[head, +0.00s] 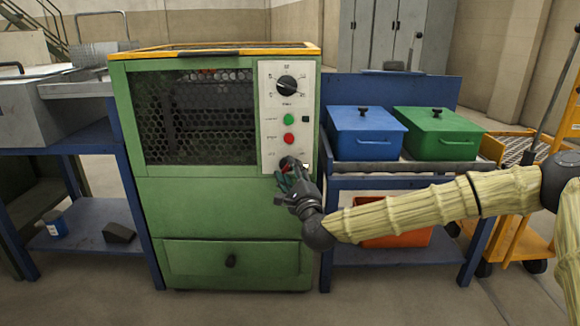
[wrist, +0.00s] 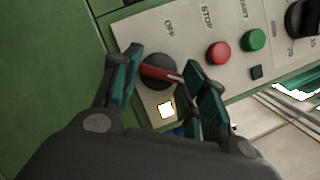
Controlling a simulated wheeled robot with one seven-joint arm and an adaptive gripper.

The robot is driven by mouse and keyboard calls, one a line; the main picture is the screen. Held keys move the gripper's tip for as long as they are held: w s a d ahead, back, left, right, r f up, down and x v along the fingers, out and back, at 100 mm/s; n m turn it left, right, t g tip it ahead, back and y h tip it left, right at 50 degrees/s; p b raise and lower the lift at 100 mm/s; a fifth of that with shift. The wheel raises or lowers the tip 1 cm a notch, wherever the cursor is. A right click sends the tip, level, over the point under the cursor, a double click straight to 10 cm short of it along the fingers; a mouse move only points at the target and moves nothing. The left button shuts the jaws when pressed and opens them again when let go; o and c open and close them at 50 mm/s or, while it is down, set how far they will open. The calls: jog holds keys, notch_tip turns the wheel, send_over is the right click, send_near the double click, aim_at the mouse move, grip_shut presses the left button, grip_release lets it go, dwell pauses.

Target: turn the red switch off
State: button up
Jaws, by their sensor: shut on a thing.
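The red switch is a rotary knob with a red handle (wrist: 160,72) on a dark round base, low on the furnace's light control panel (head: 270,100). In the wrist view my gripper (wrist: 165,68) has one teal finger on each side of the handle and is shut on it. The red handle points roughly across the picture, towards the right finger. The OFF mark is printed above the knob in that view. A small square lamp (wrist: 166,110) beside the knob is lit. In the head view my gripper (head: 286,176) largely hides the switch.
The green furnace (head: 220,205) has a mesh window and a drawer. The red STOP button (wrist: 218,53), green START button (wrist: 254,40) and black dial (head: 288,85) share the panel. A blue box (head: 365,135) and a green box (head: 440,135) stand on the right bench.

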jog(key=n+g+p, duration=0.1)
jog(key=n+p, duration=0.1)
jog(key=p, duration=0.2)
jog(key=r+n+g+p, duration=0.1)
jog(key=n+p, duration=0.2)
jog(key=p, duration=0.2)
jog(key=n+g+p, duration=0.1)
jog(key=n+p, duration=0.2)
jog(key=p, duration=0.1)
jog(key=shift+d+r+p, duration=0.1)
jog(key=shift+r+p, duration=0.15)
jog(key=shift+p, duration=0.05)
jog(key=n+g+p, duration=0.1)
jog(key=n+p, duration=0.1)
jog(key=p, duration=0.2)
jog(key=n+h+p, duration=0.1)
jog(key=n+p, duration=0.2)
jog(key=p, duration=0.1)
jog(key=shift+r+g, duration=0.1)
jog(key=shift+g, duration=0.3)
jog(key=shift+n+h+p, duration=0.5)
jog(key=shift+n+p, duration=0.3)
jog(key=shift+p, duration=0.45)
jog(key=shift+f+g, duration=0.25)
jog(key=shift+g, duration=0.05)
jog(key=o, duration=1)
jog(key=v, duration=1.2)
jog(key=shift+a, duration=0.2)
